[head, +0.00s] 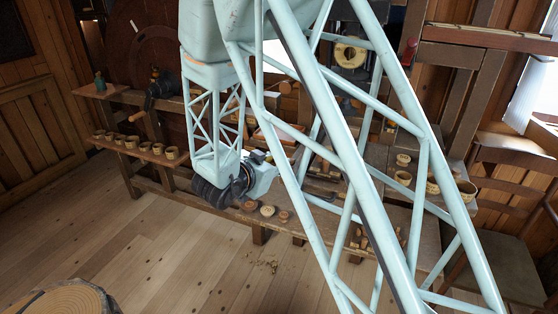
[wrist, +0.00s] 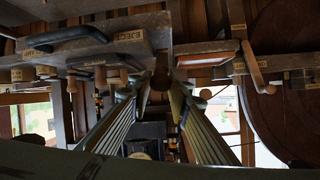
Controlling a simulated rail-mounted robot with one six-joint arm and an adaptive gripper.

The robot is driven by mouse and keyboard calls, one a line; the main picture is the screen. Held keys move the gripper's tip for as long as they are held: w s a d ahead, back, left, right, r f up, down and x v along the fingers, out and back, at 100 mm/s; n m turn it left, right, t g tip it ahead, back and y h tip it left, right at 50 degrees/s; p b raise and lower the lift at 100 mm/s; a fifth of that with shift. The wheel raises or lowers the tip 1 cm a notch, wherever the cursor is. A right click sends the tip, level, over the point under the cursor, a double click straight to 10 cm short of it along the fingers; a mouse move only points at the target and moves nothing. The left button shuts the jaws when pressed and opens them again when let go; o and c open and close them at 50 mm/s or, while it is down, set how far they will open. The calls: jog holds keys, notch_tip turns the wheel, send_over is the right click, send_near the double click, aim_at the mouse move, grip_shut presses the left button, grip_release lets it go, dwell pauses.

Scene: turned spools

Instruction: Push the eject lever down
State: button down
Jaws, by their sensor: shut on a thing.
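In the wrist view, a plate lettered EJECT (wrist: 131,35), shown upside down, is on the dark wooden machine. Close to it a dark, round-ended bar, apparently the eject lever (wrist: 161,72), reaches between the tips of my gripper (wrist: 160,92). The two long ribbed fingers converge on it, one on each side, and are shut on it. How far the lever is tilted cannot be told. In the head view, my arm's end hangs over the bench, and its lattice links hide the fingers and the lever.
A wooden crank handle (wrist: 255,70) and a large dark wheel (wrist: 288,95) are on the right in the wrist view. In the head view, several small turned cups (head: 130,142) line a left shelf. Pale discs (head: 267,211) lie on the bench edge. The floor in front is mostly clear.

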notch_tip(320, 180, down, 8)
jog(key=s+b, duration=0.2)
jog(key=b, duration=0.1)
jog(key=shift+a, duration=0.35)
jog(key=shift+s, duration=0.15)
jog(key=c, duration=2.5)
grip_release()
jog(key=shift+o, duration=0.4)
jog(key=shift+r, duration=0.1)
jog(key=v, duration=1.1)
jog(key=shift+s+r, duration=0.25)
jog(key=shift+s, duration=0.05)
